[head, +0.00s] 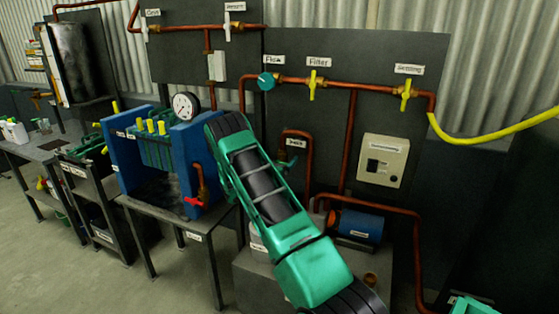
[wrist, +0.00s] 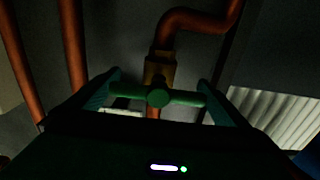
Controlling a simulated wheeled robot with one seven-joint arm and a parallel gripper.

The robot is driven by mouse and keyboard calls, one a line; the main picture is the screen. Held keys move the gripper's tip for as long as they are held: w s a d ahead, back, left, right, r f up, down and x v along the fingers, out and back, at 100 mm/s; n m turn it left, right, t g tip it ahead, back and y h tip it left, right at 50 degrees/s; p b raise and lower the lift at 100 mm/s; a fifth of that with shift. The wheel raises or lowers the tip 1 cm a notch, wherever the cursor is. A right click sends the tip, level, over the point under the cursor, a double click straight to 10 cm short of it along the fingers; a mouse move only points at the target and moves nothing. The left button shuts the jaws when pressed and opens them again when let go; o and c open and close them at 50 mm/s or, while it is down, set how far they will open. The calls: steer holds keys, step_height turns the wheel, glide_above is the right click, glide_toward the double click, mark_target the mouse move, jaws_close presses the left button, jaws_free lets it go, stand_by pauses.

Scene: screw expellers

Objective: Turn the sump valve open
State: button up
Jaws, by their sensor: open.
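In the wrist view a green T-shaped valve handle (wrist: 158,97) sits on a brass valve body (wrist: 160,70) on a copper pipe. I take it for the sump valve; no label for it is readable there. My gripper (wrist: 159,86) is open, with one finger on each side of the handle. The handle's bar lies roughly level across the gap, its ends close to the fingers. I cannot tell whether they touch. In the head view my arm hides most of the spot below the bent copper pipe (head: 297,133), and the fingers do not show clearly.
A dark panel carries copper pipes with a teal flow knob (head: 266,81) and yellow valve handles (head: 405,95). A grey control box (head: 384,160) and a blue motor (head: 361,226) stand right of my arm. A blue press (head: 180,150) with a red valve (head: 194,201) stands left.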

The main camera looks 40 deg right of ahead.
steer(key=shift+w+d, duration=0.15)
steer(key=shift+d, duration=0.1)
steer(key=c, duration=0.9)
steer(key=shift+w+r, duration=0.1)
